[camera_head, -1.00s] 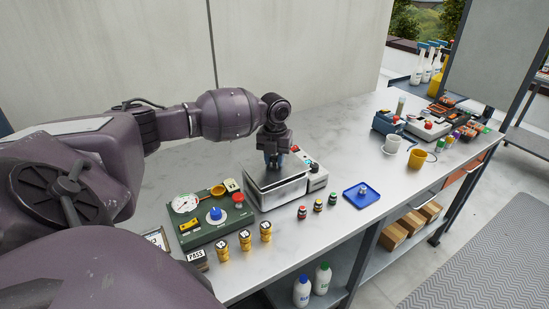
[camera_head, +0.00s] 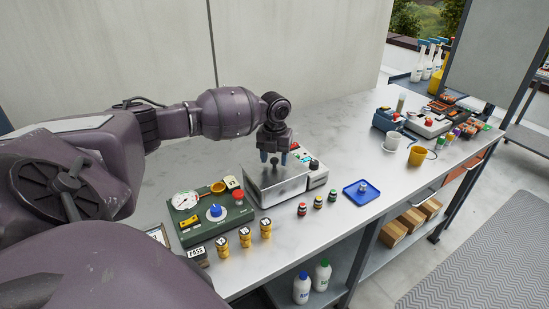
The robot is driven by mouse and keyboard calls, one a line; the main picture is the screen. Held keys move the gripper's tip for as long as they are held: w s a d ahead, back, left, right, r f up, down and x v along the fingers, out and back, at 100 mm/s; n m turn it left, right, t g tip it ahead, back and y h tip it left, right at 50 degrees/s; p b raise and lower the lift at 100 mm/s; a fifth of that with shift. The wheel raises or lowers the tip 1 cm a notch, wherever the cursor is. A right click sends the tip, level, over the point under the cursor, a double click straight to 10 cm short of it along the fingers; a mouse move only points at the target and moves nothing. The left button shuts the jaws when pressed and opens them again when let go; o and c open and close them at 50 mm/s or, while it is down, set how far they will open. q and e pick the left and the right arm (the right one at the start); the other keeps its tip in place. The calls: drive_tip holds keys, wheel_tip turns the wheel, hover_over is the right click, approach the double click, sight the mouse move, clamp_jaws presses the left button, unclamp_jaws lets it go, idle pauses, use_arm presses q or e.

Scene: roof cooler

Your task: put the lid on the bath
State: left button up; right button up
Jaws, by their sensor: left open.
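The bath (camera_head: 287,190) is a silver steel box with a white control panel on its right, standing on the bench at the middle of the view. Its flat lid (camera_head: 262,175) lies over the top of the box, with a dark round knob standing up from it. Whether the lid sits fully flush at its far side I cannot tell. My right gripper is not in view.
A green panel (camera_head: 187,231) with a dial gauge stands left of the bath, with several yellow jars in front. Small bottles and a blue tray (camera_head: 350,191) lie to the right. A wall backs the bench.

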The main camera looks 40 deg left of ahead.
sight(275, 159)
use_arm(q)
wheel_tip(275, 159, up, 13)
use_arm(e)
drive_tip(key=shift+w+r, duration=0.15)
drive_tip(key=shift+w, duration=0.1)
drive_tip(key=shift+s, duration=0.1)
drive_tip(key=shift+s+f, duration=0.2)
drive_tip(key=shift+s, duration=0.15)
use_arm(q)
drive_tip(key=shift+f, duration=0.1)
